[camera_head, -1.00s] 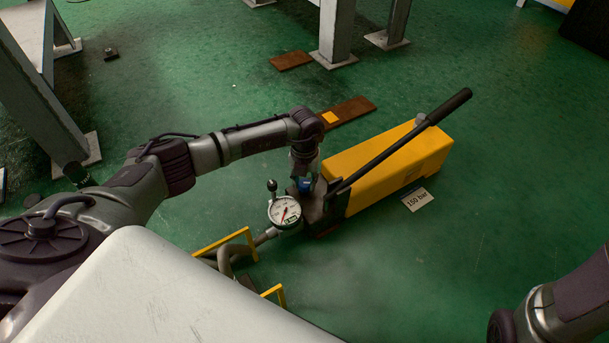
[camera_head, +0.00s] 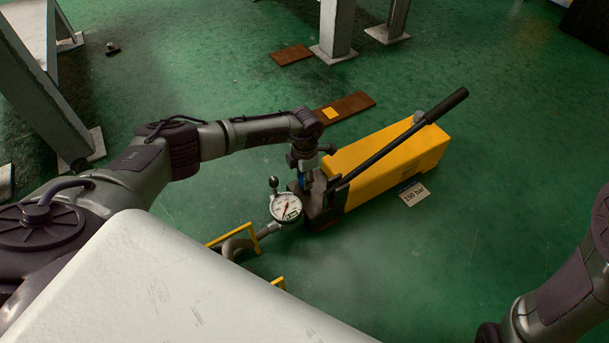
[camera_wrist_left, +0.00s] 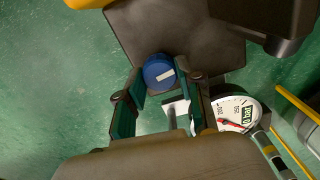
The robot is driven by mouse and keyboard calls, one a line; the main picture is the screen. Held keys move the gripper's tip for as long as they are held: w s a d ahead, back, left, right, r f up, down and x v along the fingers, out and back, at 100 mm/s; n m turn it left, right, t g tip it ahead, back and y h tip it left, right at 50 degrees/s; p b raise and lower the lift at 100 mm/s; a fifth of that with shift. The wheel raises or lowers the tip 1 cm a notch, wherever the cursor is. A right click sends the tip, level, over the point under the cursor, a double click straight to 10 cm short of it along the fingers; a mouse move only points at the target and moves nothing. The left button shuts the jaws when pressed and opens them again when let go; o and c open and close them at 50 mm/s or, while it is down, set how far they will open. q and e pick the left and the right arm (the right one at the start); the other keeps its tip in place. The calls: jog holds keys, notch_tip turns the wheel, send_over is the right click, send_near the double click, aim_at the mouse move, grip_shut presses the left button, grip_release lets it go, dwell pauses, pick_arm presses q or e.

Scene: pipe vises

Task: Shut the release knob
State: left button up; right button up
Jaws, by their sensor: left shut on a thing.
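The release knob (camera_wrist_left: 158,72) is a round blue knob with a white bar mark, on the dark block of a yellow hand pump (camera_head: 385,165). In the left wrist view it sits between the tips of my left gripper (camera_wrist_left: 160,90), which is shut on it. In the head view my left gripper (camera_head: 306,178) points down at the block beside the pump lever and mostly hides the knob. My right gripper is out of view; only part of that arm shows at the lower right.
A round pressure gauge (camera_head: 286,207) with a small black ball-topped stem stands close to my left gripper. The pump's long black lever (camera_head: 410,135) slants up to the right. Yellow brackets (camera_head: 232,236) and a hose are nearer.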

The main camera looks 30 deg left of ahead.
pick_arm(q)
jog(key=shift+m, duration=0.9)
jog(key=o, duration=1.1)
jog(key=shift+o, duration=0.2)
notch_tip(320, 180, up, 12)
